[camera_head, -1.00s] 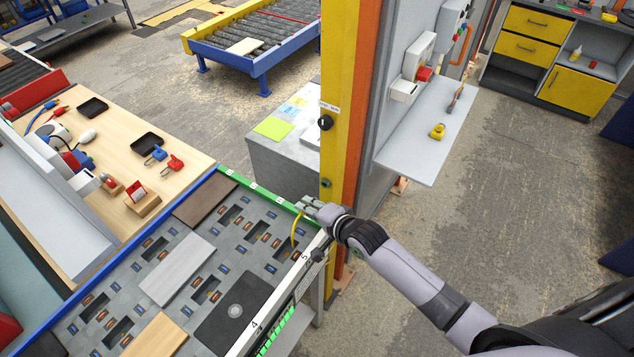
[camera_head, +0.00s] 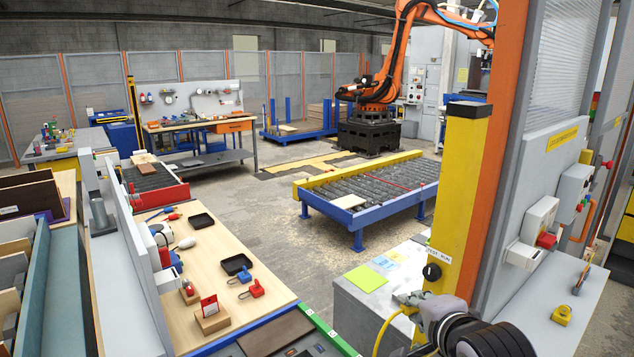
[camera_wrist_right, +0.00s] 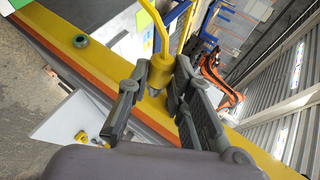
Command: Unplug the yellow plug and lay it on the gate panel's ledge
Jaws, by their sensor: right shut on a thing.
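My right gripper (camera_head: 408,299) is in front of the yellow post (camera_head: 462,200), low in the head view. In the right wrist view my right gripper (camera_wrist_right: 157,78) is shut on the yellow plug (camera_wrist_right: 161,68), whose yellow cable (camera_wrist_right: 150,14) curves away from it. The cable also shows in the head view (camera_head: 384,326), where the plug is mostly hidden by the gripper. A green ring-shaped socket (camera_wrist_right: 80,41) on the post is clear of the plug. The gate panel's grey ledge (camera_head: 590,325) is at the right, apart from the gripper. My left gripper is out of view.
A yellow padlock (camera_head: 562,315) lies on the ledge, below a grey switch box with a red knob (camera_head: 546,240). A grey cabinet (camera_head: 365,310) stands left of the post. The key switch (camera_head: 432,272) is on the post. The ledge's front part looks bare.

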